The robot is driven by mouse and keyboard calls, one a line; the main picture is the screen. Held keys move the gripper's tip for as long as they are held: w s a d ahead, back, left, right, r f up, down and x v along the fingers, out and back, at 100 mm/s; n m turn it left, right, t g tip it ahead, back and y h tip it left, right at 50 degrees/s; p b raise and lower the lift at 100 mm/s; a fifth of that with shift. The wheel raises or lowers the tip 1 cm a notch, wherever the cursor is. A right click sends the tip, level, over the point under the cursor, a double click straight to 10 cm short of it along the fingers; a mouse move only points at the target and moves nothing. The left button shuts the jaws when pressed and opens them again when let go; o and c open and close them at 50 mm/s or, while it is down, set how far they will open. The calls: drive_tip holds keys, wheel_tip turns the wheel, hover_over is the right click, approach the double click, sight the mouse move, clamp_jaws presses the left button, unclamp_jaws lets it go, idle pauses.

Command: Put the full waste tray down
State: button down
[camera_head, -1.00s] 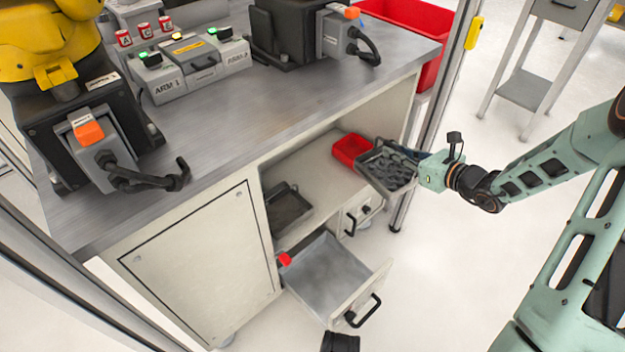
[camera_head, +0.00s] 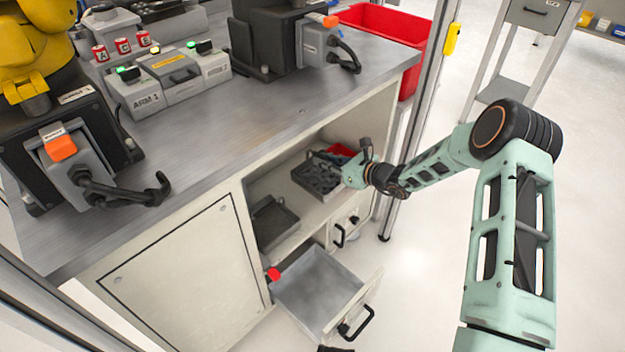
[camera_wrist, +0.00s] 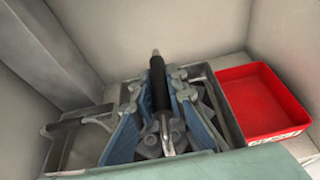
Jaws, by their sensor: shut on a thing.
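The full waste tray (camera_head: 300,182) is a grey metal tray with dark grey scraps, inside the open shelf bay under the bench. In the wrist view its rim (camera_wrist: 236,130) and the scraps lie below and around my fingers. My gripper (camera_head: 343,166) reaches in from the right and is shut on this tray. In the wrist view my gripper (camera_wrist: 160,118) has its blue fingers on either side of the tray's black handle (camera_wrist: 158,80). I cannot tell whether the tray's underside touches the shelf (camera_head: 305,208).
A second grey tray (camera_head: 272,222), without visible scraps, sits left on the shelf; it also shows in the wrist view (camera_wrist: 58,155). A red bin (camera_wrist: 262,100) is close on the right. Below, a drawer (camera_head: 318,290) stands open with a red piece (camera_head: 273,274) at its edge.

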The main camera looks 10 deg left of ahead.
sight(313, 173)
drive_tip(key=a+f, duration=0.1)
drive_tip(key=f, duration=0.1)
drive_tip(key=w+a+f+b, duration=0.1)
drive_tip(key=a+f, duration=0.1)
drive_tip(key=shift+w+f, duration=0.15)
drive_tip(key=shift+f, duration=0.05)
drive_tip(key=f+b, duration=0.2)
drive_tip(key=f, duration=0.1)
drive_tip(key=shift+w+a+f, duration=0.1)
drive_tip(key=shift+a+f, duration=0.05)
drive_tip(key=shift+a, duration=0.25)
drive_tip(key=shift+f, duration=0.2)
drive_tip(key=shift+f+b, duration=0.15)
drive_tip(key=shift+b, duration=0.15)
drive_tip(key=c, duration=1.9)
unclamp_jaws()
drive_tip(key=shift+f, duration=0.1)
drive_tip(key=shift+c, duration=0.2)
